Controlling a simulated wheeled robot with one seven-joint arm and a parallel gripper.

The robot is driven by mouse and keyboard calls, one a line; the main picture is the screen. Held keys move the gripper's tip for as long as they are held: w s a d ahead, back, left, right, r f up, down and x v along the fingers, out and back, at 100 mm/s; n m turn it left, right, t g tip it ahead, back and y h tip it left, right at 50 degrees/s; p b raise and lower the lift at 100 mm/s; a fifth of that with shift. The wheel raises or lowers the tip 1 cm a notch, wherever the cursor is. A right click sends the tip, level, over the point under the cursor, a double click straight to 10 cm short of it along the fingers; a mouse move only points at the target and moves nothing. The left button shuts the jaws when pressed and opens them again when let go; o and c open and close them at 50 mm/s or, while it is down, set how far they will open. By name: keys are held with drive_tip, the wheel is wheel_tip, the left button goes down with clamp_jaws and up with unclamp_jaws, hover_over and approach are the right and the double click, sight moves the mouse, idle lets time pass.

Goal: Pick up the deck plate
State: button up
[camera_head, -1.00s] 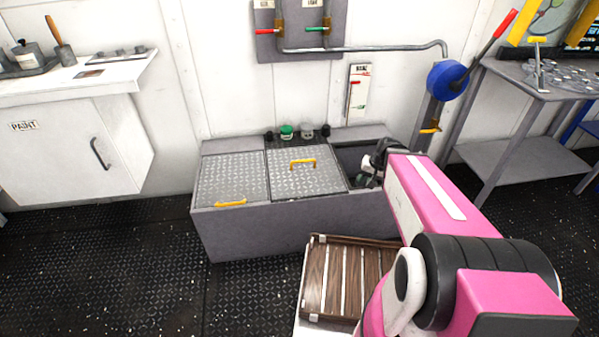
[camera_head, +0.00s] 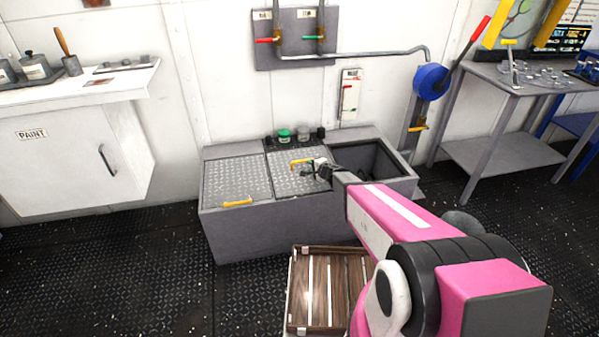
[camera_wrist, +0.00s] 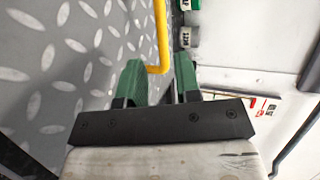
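A grey diamond-tread deck plate (camera_head: 290,184) with a yellow handle (camera_head: 300,162) lies over the middle of the grey floor bin. A second such plate (camera_head: 235,177) lies left of it, with its yellow handle at the front edge. My gripper (camera_head: 314,168) is over the right part of the middle plate, close to its handle. In the wrist view, the green fingers of my gripper (camera_wrist: 158,78) are apart, with the bent end of the yellow handle (camera_wrist: 161,35) in the gap at their tips. The plate (camera_wrist: 60,60) fills the left side there. Contact cannot be told.
The bin's right compartment (camera_head: 370,160) is open and looks empty. A slatted wooden crate (camera_head: 320,290) stands in front of the bin. A workbench (camera_head: 520,85) is at right.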

sight(304, 161)
drive_tip(key=x, duration=0.5)
drive_tip(key=shift+w+a+f, duration=0.1)
drive_tip(key=shift+w+a, duration=0.05)
drive_tip(key=shift+w, duration=0.15)
drive_tip(key=x, duration=0.5)
drive_tip(key=shift+w+d, duration=0.25)
clamp_jaws()
